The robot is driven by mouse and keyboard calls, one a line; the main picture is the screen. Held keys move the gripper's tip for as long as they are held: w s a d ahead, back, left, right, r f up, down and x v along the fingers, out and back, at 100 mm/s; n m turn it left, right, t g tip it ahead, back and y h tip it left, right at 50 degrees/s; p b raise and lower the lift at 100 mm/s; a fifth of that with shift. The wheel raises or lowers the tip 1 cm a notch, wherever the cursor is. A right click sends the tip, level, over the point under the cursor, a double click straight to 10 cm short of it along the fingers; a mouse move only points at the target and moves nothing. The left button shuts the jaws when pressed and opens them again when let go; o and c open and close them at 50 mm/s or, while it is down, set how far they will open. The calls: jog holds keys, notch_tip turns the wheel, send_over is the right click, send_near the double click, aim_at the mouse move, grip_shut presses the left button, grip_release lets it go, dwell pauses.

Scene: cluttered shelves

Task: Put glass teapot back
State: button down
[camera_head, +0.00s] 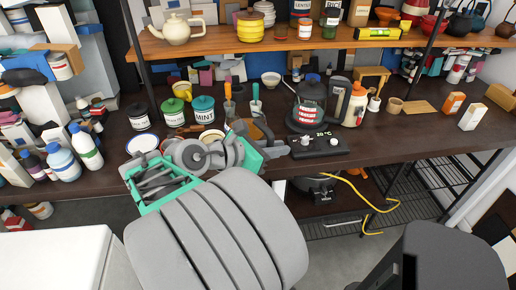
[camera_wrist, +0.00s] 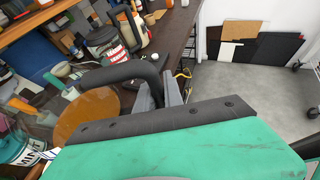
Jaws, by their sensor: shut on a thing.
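The glass teapot has a round brown lid (camera_wrist: 85,118) and a thick dark handle (camera_wrist: 120,73) in the wrist view. Its clear body is hard to make out. My gripper (camera_wrist: 160,92) is shut on the handle, with grey fingers at either side of it. In the head view the brown lid (camera_head: 239,127) shows just beyond my green gripper (camera_head: 262,135), above the front part of the dark worktop. My wrist and gripper hide much of the teapot there. I cannot tell whether its base touches the worktop.
An upper wooden shelf (camera_head: 280,42) carries a cream teapot (camera_head: 177,29) and canisters. A yellow cable (camera_head: 365,196) hangs below.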

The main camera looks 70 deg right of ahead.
jog(key=s+g, duration=0.1)
jog(key=s, duration=0.1)
jog(key=b, duration=0.3)
send_over(282, 159)
jog(key=a, duration=0.1)
jog(key=shift+m, duration=0.4)
notch_tip(282, 159, down, 9)
jog(key=shift+s+r, duration=0.15)
jog(key=shift+d+f, duration=0.2)
jog(key=shift+f, duration=0.05)
jog(key=f, duration=0.2)
jog(key=f+b, duration=0.1)
jog(key=f, duration=0.1)
jog(key=shift+w+d, duration=0.2)
jog(key=shift+d, duration=0.2)
jog(key=c, duration=1.5)
grip_release()
jog(key=shift+f, duration=0.2)
